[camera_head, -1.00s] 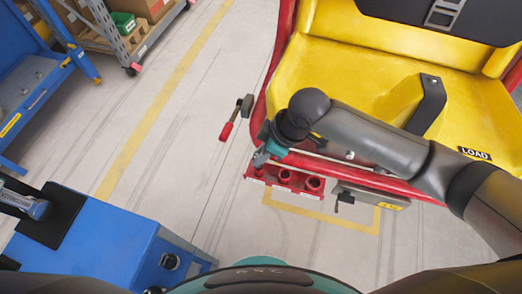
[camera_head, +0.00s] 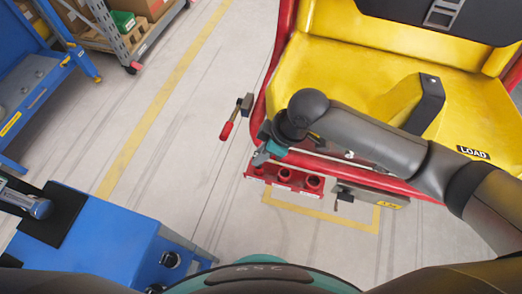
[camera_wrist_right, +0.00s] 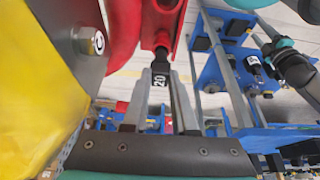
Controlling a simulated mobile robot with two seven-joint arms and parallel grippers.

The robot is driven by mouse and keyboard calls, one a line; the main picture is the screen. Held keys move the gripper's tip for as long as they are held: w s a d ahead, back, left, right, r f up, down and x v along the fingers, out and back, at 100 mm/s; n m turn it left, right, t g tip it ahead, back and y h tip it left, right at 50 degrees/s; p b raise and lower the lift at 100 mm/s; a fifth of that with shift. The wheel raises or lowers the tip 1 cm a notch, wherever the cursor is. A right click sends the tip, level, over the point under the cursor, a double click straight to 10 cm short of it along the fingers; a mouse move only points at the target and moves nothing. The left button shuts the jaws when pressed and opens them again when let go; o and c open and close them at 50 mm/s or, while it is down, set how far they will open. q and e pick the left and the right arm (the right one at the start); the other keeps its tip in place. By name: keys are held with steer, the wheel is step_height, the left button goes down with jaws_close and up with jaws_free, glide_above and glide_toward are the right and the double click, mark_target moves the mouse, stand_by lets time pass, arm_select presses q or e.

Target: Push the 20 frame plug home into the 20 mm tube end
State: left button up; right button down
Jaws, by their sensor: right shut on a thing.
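My right gripper (camera_head: 262,157) is beside the red front edge of the yellow seat car, above a red block with round sockets. In the right wrist view its two grey fingers (camera_wrist_right: 160,105) are shut on a black plug (camera_wrist_right: 160,80) marked 20. The plug's far end points at a red part with a round opening (camera_wrist_right: 162,38), which looks like the tube end. The plug's dark tip meets or overlaps this part in the picture; how deep it sits cannot be told. In the head view the plug is hidden by my wrist.
The red socket block (camera_head: 285,178) hangs under the car's edge, with a grey box (camera_head: 370,195) to its right. A red-handled lever (camera_head: 236,117) sticks out at left. A yellow car seat (camera_head: 350,70) fills the right. A blue cart (camera_head: 110,240) stands lower left; floor between is clear.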

steer(key=shift+f+b, duration=0.5)
steer(key=shift+f, duration=1.05)
steer(key=c, duration=0.6)
jaws_free()
